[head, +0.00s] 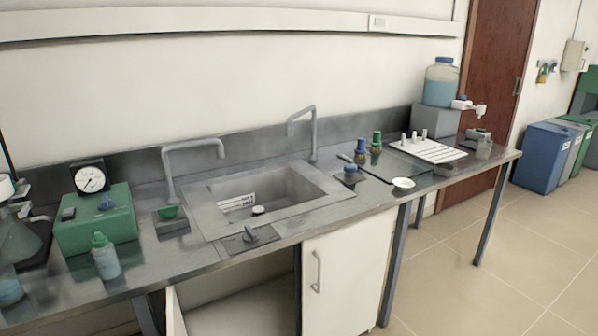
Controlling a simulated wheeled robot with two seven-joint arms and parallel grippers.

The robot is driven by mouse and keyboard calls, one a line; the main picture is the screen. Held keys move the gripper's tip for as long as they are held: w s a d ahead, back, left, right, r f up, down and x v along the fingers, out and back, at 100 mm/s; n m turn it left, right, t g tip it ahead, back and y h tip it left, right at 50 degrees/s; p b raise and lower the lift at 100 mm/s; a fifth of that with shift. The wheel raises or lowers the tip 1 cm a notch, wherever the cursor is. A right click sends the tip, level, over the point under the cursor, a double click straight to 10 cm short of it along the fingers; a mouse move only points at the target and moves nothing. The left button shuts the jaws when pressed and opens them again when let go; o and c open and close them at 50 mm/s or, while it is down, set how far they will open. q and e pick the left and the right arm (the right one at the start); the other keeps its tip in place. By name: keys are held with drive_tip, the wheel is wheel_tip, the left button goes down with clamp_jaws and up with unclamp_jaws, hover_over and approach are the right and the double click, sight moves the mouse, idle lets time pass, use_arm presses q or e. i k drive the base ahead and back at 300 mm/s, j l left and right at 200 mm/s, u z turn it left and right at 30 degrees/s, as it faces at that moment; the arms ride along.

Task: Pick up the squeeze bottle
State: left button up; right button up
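A small pale blue bottle with a green cap (107,262) stands upright on the bench at the left, near the front edge, in the head view. It looks most like the squeeze bottle, but I cannot be sure. Two small dark bottles, one with a blue cap (360,152) and one with a green cap (376,150), stand behind the sink's right side. Neither of my grippers is in view.
A green box with a round dial (95,220) stands behind the pale bottle. A sink (205,212) with two taps is to its right. A cone-shaped vessel (18,243) is at the far left. A white dish (403,184) lies right of the sink. Tiled floor is open at right.

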sight(103, 255)
drive_tip(key=k+j, duration=0.1)
drive_tip(key=j, duration=0.65)
drive_tip(key=j+u, duration=0.15)
drive_tip(key=j, duration=0.6)
drive_tip(key=k, duration=0.05)
